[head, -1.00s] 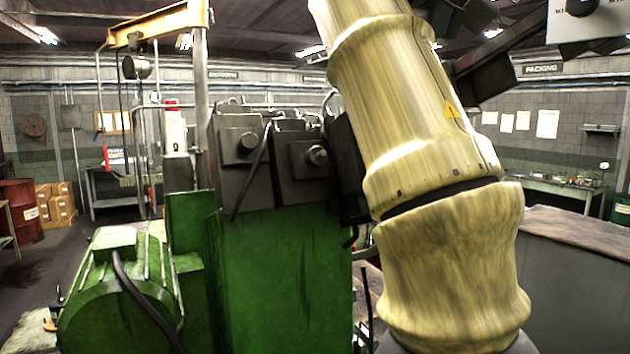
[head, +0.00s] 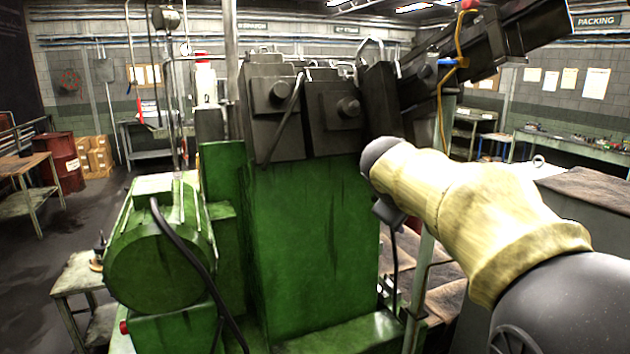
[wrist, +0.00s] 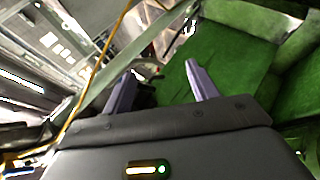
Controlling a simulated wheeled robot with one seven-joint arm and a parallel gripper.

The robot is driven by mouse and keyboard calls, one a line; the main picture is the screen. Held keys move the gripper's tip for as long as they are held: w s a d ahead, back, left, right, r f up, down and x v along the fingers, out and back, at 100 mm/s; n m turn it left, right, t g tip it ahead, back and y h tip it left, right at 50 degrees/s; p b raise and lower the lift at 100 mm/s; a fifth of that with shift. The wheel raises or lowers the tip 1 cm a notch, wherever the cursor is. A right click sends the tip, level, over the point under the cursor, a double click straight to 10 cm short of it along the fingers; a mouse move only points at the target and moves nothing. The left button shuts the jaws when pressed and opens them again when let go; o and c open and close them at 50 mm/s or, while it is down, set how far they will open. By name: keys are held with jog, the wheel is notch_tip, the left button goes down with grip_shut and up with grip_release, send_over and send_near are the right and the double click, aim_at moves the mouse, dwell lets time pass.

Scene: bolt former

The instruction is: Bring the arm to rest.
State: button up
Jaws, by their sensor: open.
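My gripper (wrist: 157,88) shows in the wrist view with its two pale purple fingers spread apart and nothing between them. Beyond the fingers is the green side of the machine (wrist: 235,60), with a gap; I cannot tell how far. In the head view my arm, in a yellowish cover, comes in from the lower right and points left and up, in front of the green bolt former (head: 315,240). The gripper's fingers cannot be made out in the head view.
The machine's green motor housing (head: 160,250) is at the left. A small table (head: 75,275) stands beside it. A grey bench (head: 590,205) is at the right, close behind my arm. A red drum (head: 62,162) and boxes are farther left.

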jog(key=s+a+f+m+g+y, duration=0.1)
jog(key=s+f+m+g+y, duration=0.1)
jog(key=s+f, duration=0.9)
jog(key=s+a+f+m+g+y, duration=0.2)
jog(key=s+f+m, duration=0.3)
jog(key=s+f, duration=0.6)
notch_tip(320, 180, down, 8)
jog(key=shift+s+g+y, duration=0.25)
jog(key=shift+g+y, duration=0.35)
jog(key=shift+g, duration=0.3)
jog(key=shift+c, duration=0.2)
